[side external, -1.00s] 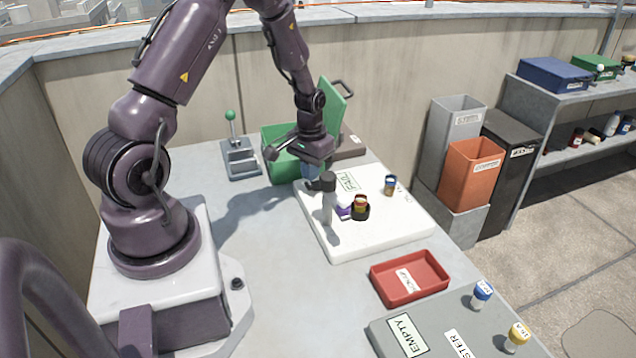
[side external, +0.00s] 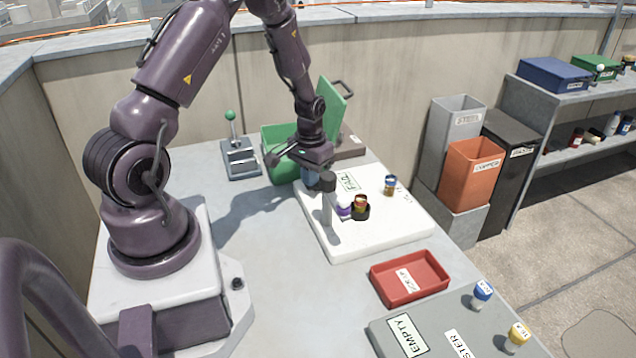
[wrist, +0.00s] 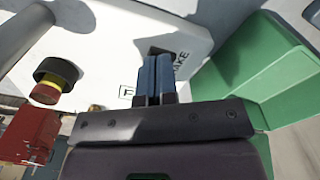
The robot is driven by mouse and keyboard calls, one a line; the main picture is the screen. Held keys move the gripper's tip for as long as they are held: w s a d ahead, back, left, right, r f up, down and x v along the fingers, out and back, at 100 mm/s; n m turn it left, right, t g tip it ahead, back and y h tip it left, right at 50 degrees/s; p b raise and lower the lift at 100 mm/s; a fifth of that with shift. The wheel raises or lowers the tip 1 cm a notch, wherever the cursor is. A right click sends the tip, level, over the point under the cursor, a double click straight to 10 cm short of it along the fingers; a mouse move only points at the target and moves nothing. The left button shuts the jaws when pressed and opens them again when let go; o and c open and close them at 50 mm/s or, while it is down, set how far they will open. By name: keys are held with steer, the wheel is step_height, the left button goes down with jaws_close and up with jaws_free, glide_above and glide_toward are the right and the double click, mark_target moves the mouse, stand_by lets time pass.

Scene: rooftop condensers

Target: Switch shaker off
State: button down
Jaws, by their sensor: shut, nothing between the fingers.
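My gripper (side external: 312,182) is low over the unit's back-left corner, behind the post. Whether the tips touch the recess is unclear.
An open green box (side external: 282,150) stands close beside my gripper; its green wall also shows in the wrist view (wrist: 250,75). A green-knobbed lever (side external: 231,117) stands farther left. A blue and white vial (side external: 390,184) stands at right. A red tray (side external: 410,279) lies in front.

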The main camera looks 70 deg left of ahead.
steer(key=shift+f, duration=0.25)
steer(key=shift+r, duration=3.55)
steer(key=s+d+r+m+t, duration=0.2)
steer(key=s+d+r, duration=0.3)
steer(key=d+r, duration=0.6)
steer(key=s+d+r+m+t, duration=0.3)
steer(key=s+d+r, duration=0.3)
steer(key=d+r, duration=0.5)
steer(key=shift+s+r+m+t, duration=0.15)
steer(key=shift+r+m+t, duration=0.15)
steer(key=shift+r+m, duration=0.35)
